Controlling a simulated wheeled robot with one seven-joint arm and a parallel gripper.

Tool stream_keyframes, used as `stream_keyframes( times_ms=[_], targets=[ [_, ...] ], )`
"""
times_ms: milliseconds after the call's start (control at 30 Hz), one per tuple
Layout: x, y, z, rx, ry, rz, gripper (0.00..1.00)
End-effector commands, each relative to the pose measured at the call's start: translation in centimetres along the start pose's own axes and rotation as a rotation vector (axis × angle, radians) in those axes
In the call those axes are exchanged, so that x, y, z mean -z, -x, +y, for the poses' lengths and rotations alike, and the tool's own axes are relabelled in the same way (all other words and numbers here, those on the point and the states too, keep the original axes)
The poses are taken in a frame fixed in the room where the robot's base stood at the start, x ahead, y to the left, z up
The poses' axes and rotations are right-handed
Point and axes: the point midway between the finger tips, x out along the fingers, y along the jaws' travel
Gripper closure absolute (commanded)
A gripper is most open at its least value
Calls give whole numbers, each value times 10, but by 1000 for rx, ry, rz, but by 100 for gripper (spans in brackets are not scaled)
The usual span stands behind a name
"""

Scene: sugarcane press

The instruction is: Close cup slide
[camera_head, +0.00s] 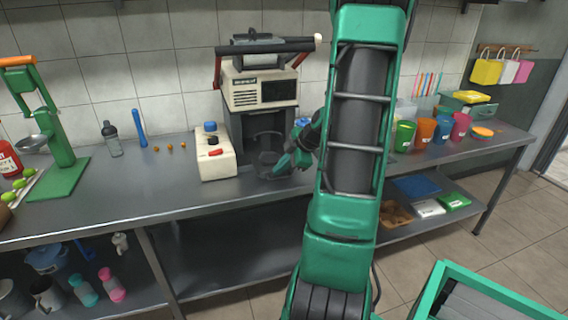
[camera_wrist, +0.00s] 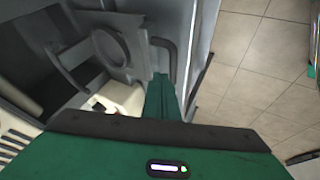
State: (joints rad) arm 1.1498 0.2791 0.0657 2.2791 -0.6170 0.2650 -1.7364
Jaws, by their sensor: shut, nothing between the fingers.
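The sugarcane press (camera_head: 259,92) stands on the counter against the wall, with a cream upper body and a dark grey lower bay. The cup slide, a grey plate with a ring (camera_wrist: 112,48), shows in the wrist view at the press's base. In the head view it is a small dark grey shape (camera_head: 266,158) low at the front of the bay, partly hidden. My gripper (camera_head: 287,166) is low beside the slide. In the wrist view its green fingers (camera_wrist: 160,97) are together and empty, close to the slide's right part. I cannot tell whether they touch it.
A cream box (camera_head: 216,152) with a red switch and blue knob stands left of the press. Coloured cups (camera_head: 404,136) stand to the right. A green hand juicer (camera_head: 60,150) is at the far left. The metal counter (camera_head: 130,188) is clear at front left.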

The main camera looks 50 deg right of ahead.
Motion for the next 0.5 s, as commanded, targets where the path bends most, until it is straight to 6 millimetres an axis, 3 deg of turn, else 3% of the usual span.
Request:
stream_keyframes(
  times_ms=[200,500],
  targets=[
    [0,-11,0,-1,0,0,100],
    [0,-12,0,-1,0,-1,100]
  ],
)
